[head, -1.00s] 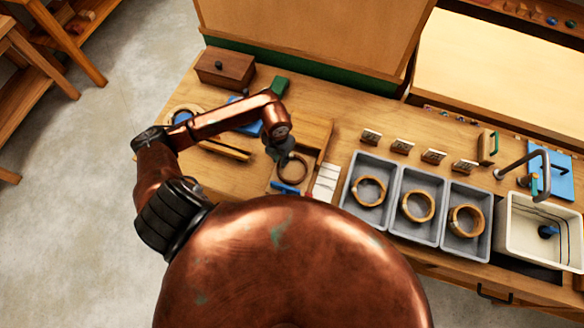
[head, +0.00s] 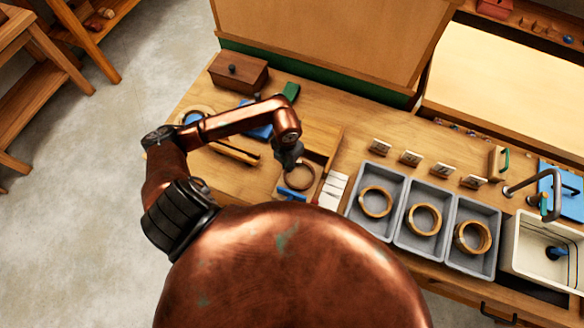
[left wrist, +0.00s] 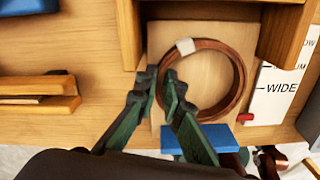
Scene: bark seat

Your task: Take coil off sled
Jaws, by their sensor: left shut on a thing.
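The coil (left wrist: 242,78) is a copper-brown ring with a pale tag on its rim. It lies on the sled (left wrist: 262,32), a light wooden board between wooden side pieces with a blue bar (left wrist: 208,138) at its near edge. In the head view the coil (head: 312,176) shows just below my left gripper (head: 289,162). In the left wrist view the green fingers of my left gripper (left wrist: 163,78) straddle the coil's left rim and are shut on it. I cannot tell any gap between coil and board. My right gripper is not in view.
Three grey bins (head: 348,212) holding rings stand to the right, with small label cards behind them. A white card marked WIDE (left wrist: 275,95) lies beside the sled. A wooden box (head: 238,72) and a sink (head: 520,250) flank the bench.

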